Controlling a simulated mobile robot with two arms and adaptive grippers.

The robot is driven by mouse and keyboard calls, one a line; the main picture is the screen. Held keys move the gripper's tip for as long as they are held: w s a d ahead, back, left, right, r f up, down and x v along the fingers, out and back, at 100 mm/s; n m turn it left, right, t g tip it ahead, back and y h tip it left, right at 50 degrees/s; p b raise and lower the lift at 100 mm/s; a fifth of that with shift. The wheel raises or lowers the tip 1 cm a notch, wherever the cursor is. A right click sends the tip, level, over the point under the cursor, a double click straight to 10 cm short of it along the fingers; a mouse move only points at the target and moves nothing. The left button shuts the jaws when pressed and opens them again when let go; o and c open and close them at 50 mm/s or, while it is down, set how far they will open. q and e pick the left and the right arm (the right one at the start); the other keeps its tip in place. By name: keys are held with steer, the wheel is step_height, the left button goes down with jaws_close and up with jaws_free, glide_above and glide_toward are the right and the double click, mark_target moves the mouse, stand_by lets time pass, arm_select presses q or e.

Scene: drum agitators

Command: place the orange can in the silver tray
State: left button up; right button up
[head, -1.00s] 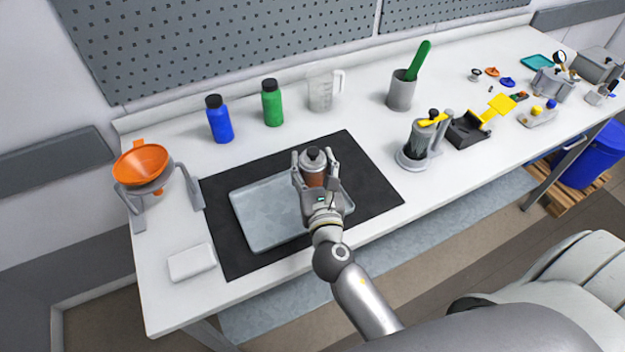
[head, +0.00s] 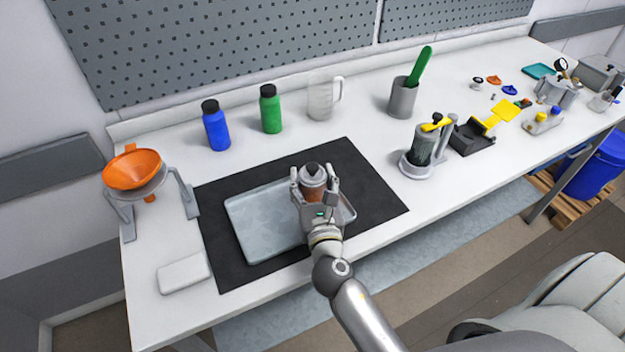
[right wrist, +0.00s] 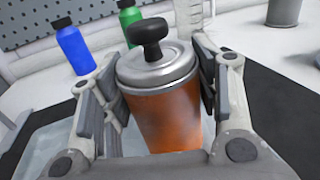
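The orange can (head: 313,184) has a silver lid with a black knob and stands between the fingers of my right gripper (head: 315,188). In the right wrist view the can (right wrist: 165,110) is upright or slightly tilted, with a finger along each side. The fingers of my right gripper (right wrist: 160,100) appear closed against it. The silver tray (head: 262,235) lies on a black mat, and the can is over its right part. I cannot tell whether the can's base touches the tray. My left gripper is not in view.
The black mat (head: 368,190) lies on the white bench. A blue bottle (head: 217,130), a green bottle (head: 271,112) and a clear jug (head: 320,100) stand behind it. An orange funnel (head: 133,168) on a stand is at left, a white block (head: 184,273) at front left, and a grey canister device (head: 424,150) at right.

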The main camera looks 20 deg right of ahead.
steer(key=shift+o, duration=1.2)
steer(key=shift+r, duration=0.3)
steer(key=b+v, duration=0.1)
steer(key=v, duration=0.2)
steer(key=b+v, duration=0.1)
steer(key=v, duration=0.3)
steer(key=b+v, duration=0.1)
steer(key=v, duration=0.2)
steer(key=shift+s+a+f, duration=0.1)
steer(key=shift+s+f, duration=0.05)
steer(key=shift+f, duration=0.15)
steer(key=shift+b+v, duration=0.35)
steer(key=shift+v, duration=0.5)
steer(key=shift+r, duration=0.2)
